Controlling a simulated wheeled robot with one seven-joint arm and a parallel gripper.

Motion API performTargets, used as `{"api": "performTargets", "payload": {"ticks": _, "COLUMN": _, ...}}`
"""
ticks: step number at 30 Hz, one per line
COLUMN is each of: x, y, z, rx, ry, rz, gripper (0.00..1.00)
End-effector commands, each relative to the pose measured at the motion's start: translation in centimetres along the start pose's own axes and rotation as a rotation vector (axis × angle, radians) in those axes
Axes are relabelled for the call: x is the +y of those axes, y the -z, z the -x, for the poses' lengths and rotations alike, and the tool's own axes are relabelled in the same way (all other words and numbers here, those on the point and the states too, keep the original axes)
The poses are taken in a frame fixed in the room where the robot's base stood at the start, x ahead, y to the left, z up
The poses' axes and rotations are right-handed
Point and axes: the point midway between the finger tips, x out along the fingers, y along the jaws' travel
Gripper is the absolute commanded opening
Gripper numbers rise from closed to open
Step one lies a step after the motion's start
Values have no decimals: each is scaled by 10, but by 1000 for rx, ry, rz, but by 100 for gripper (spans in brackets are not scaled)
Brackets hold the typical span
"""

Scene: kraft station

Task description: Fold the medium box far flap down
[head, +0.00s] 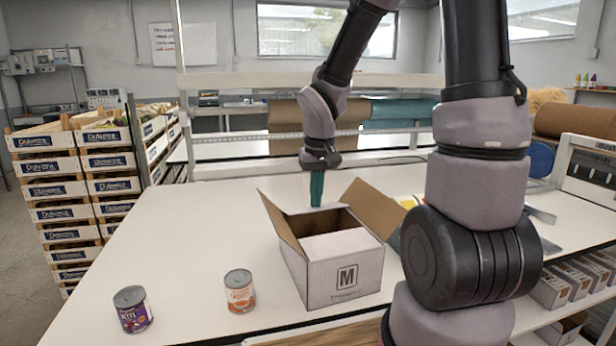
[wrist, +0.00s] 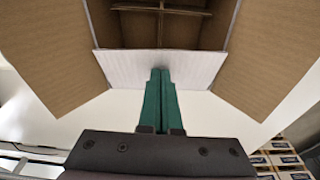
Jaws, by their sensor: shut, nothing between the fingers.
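The medium box (head: 345,278), white outside with a black M, stands open on the table; its brown inside shows in the wrist view (wrist: 190,30). Its left flap (head: 284,220) and right flap (head: 372,208) stick up and outward. The near flap (head: 335,246) appears folded inward over the near part of the opening. The far flap shows its white face in the wrist view (wrist: 120,68). My gripper (head: 317,205) has green fingers and points down at the far side of the box. The fingers are shut and empty, their tips (wrist: 161,72) overlapping the far flap; I cannot tell if they touch it.
Two cans, one purple (head: 132,309) and one orange (head: 240,291), stand on the table (head: 190,240) left of the box. Stacked crates (head: 75,190) stand beyond the table's left edge. The tabletop left of the box is otherwise clear.

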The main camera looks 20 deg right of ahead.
Motion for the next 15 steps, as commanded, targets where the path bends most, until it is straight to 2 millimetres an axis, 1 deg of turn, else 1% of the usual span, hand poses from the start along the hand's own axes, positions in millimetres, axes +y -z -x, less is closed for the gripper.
{"api": "performTargets", "payload": {"ticks": 15, "x": 0, "y": -1, "z": -8, "rx": -1, "ry": -1, "rz": 0, "gripper": 0}}
